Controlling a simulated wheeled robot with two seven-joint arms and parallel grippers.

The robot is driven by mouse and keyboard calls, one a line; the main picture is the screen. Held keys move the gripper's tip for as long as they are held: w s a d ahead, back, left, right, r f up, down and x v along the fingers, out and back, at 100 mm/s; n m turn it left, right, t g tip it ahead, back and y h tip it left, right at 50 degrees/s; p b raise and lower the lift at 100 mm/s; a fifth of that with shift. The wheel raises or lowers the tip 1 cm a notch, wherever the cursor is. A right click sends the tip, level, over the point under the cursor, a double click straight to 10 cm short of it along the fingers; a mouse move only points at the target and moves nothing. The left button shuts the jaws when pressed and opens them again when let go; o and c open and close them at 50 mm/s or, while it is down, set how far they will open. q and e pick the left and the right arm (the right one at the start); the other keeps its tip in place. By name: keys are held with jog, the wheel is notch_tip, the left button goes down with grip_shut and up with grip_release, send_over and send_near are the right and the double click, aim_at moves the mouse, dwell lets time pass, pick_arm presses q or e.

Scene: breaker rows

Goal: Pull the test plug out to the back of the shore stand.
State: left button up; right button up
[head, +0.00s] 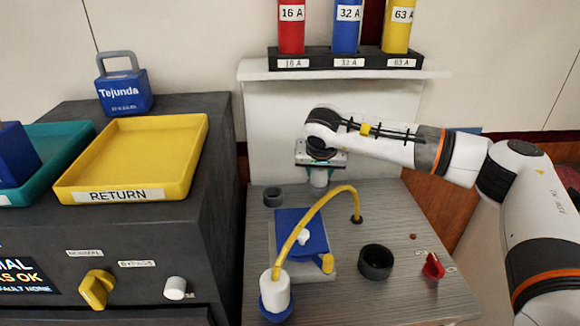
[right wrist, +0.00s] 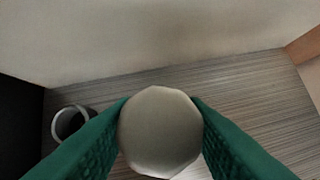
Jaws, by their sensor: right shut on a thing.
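The test plug (head: 319,178), a white round piece, is in my right gripper (head: 320,163) over the back of the grey shore stand (head: 400,225). In the right wrist view its pale faceted top (right wrist: 160,130) sits between the green fingers, which close on it from both sides. I cannot tell whether its lower end touches the stand top. My left gripper is out of view.
A white plug (head: 275,292) in a blue socket carries a yellow cable (head: 322,212) arching to a hole. A blue-flapped box (head: 302,235), an empty black ring (head: 376,262), a small dark ring (head: 272,196) and a red switch (head: 433,266) are nearby.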

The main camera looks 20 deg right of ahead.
jog(key=s+d+r+p, duration=0.3)
jog(key=d+r, duration=0.1)
jog(key=d, duration=0.1)
jog(key=shift+d+r, duration=0.25)
jog(key=shift+r, duration=0.05)
dwell(0.6)
jog(key=shift+w, duration=0.1)
